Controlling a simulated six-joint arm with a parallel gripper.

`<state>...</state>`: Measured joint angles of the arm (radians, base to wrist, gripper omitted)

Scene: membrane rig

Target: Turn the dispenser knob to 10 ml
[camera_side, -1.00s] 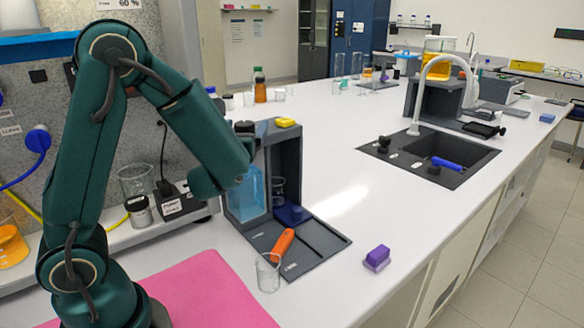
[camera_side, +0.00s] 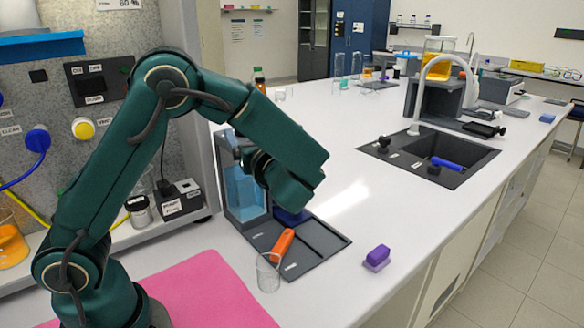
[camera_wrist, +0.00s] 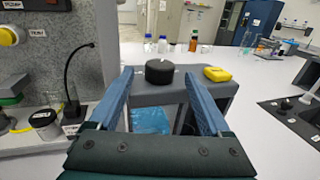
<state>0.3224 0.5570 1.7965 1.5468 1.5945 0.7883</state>
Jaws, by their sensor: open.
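The black round dispenser knob (camera_wrist: 160,71) sits on top of the grey dispenser (camera_wrist: 152,96) in the wrist view. My gripper (camera_wrist: 158,76) is open, with its two blue fingers pointing toward the knob, one on each side of it in the picture. I cannot tell whether the fingers touch the knob. In the side view the dispenser stand (camera_side: 324,244) shows its base and a tank of blue liquid (camera_side: 242,192). My arm hides the knob and the dispenser's top there. The knob's dial setting is too small to read.
A yellow block (camera_wrist: 217,74) lies on the dispenser top, right of the knob. An orange-handled tool (camera_side: 283,243) rests on the base, with a glass beaker (camera_side: 268,272) beside it. A purple block (camera_side: 377,256) and a sink (camera_side: 430,155) are to the right.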

